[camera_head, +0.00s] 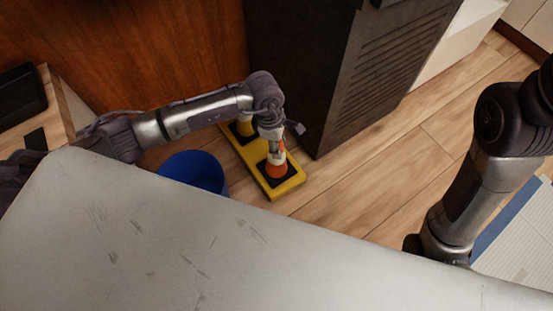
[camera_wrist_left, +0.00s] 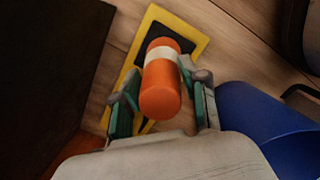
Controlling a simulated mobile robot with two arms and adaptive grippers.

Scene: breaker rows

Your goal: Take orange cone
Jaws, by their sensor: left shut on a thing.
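The orange cone (camera_head: 278,171) with a white band stands on a black square at the near end of a yellow base (camera_head: 292,186). In the left wrist view the cone (camera_wrist_left: 161,92) points up toward the camera, between the green-padded fingers. My left gripper (camera_head: 272,147) reaches down from above and is shut on the cone's upper part. The cone's lower end appears still on the base. My right arm comes in at the right, and its gripper is hidden behind the grey surface.
A blue bin (camera_head: 195,170) stands close to the left of the yellow base. A dark vented cabinet (camera_head: 340,80) stands behind and right of it. A grey scratched surface (camera_head: 190,240) fills the foreground.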

